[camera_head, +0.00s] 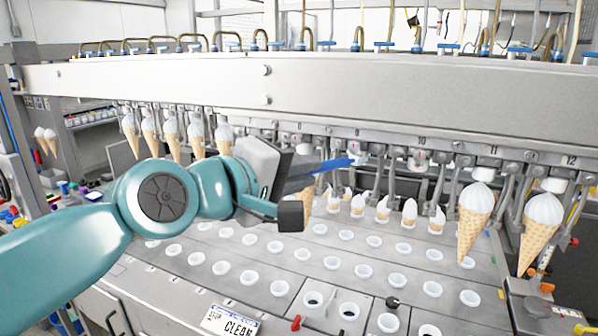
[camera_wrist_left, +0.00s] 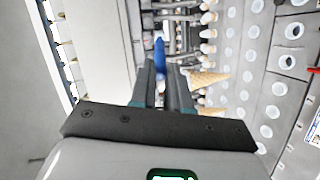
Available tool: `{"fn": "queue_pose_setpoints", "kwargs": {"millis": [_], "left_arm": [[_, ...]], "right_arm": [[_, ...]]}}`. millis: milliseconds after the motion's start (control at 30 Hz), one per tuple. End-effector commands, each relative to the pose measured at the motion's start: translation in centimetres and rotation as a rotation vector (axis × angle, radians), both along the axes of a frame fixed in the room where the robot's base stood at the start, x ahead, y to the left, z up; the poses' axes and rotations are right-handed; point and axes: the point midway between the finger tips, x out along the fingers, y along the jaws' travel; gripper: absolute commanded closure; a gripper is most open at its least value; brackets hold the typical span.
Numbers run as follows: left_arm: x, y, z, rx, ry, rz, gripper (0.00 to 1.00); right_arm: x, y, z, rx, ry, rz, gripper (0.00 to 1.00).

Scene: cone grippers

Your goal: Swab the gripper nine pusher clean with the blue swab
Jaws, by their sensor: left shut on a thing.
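The blue swab (camera_head: 333,165) is held in my left gripper (camera_head: 298,182), with its blue end pointing right toward the machine. In the left wrist view the swab (camera_wrist_left: 160,54) stands out between the fingertips of the gripper (camera_wrist_left: 162,82). The gripper nine pusher (camera_head: 367,155) is a small pale piece under the machine's front beam, right of the swab tip. A gap shows between the swab tip and this pusher. Its dirt is too small to make out. My right gripper is not in view.
Cones hang left of my arm (camera_head: 172,135) and at grippers eleven (camera_head: 475,222) and twelve (camera_head: 540,230). Gripper ten (camera_head: 420,158) holds no cone. Small cones (camera_head: 383,209) stand behind the tray of white cups (camera_head: 373,242). A part-hidden cone (camera_wrist_left: 205,77) is close to my fingers.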

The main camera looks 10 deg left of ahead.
Motion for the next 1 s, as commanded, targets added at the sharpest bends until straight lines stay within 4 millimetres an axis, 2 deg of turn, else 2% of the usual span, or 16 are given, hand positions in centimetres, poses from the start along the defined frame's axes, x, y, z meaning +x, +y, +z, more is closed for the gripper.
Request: {"fn": "queue_pose_setpoints", "kwargs": {"millis": [567,867,1000], "left_arm": [[1.1,-0.3,0.0,0.001,0.000,0.000,1.00],[1.3,1.0,-0.2,0.000,-0.001,0.002,1.00],[1.2,0.7,0.2,0.001,0.000,-0.001,1.00]], "right_arm": [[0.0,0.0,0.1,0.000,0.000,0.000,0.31],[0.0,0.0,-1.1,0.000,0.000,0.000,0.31],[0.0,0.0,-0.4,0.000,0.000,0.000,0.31]]}}
